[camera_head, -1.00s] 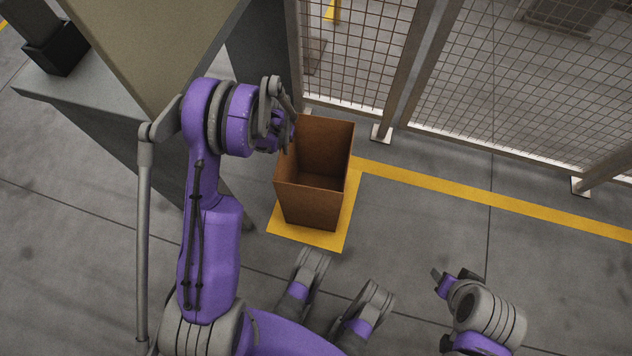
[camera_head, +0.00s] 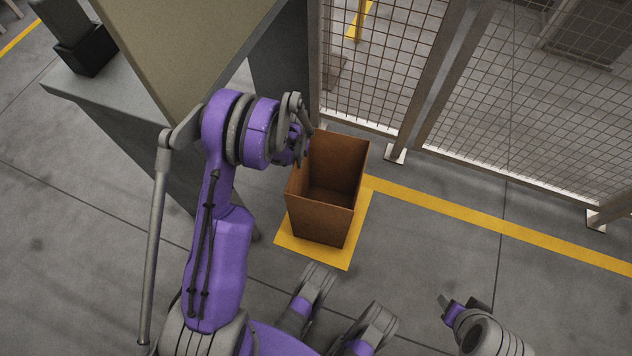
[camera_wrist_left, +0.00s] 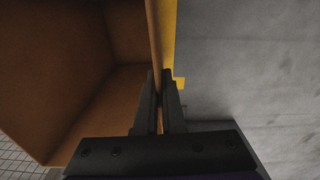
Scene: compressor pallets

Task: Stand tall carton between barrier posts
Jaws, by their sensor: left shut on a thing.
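The tall brown open-topped carton (camera_head: 322,222) stands upright at the yellow floor patch (camera_head: 308,256); whether its base touches the floor is hard to tell. My left gripper (camera_head: 304,146) is at the carton's upper left wall. In the left wrist view its fingers (camera_wrist_left: 158,88) are shut on the carton's thin wall, with the carton interior (camera_wrist_left: 70,70) to the left. Fence posts (camera_head: 430,85) stand behind the carton to the right. My right gripper (camera_head: 450,305) is at the lower right, apart from the carton, partly visible; its jaw state is unclear.
Mesh fence panels (camera_head: 545,110) run behind, with a foot plate (camera_head: 395,154) near the carton. A large beige and grey structure (camera_head: 190,50) stands close on the left. A yellow floor line (camera_head: 480,220) runs right from the patch. Floor on the right is clear.

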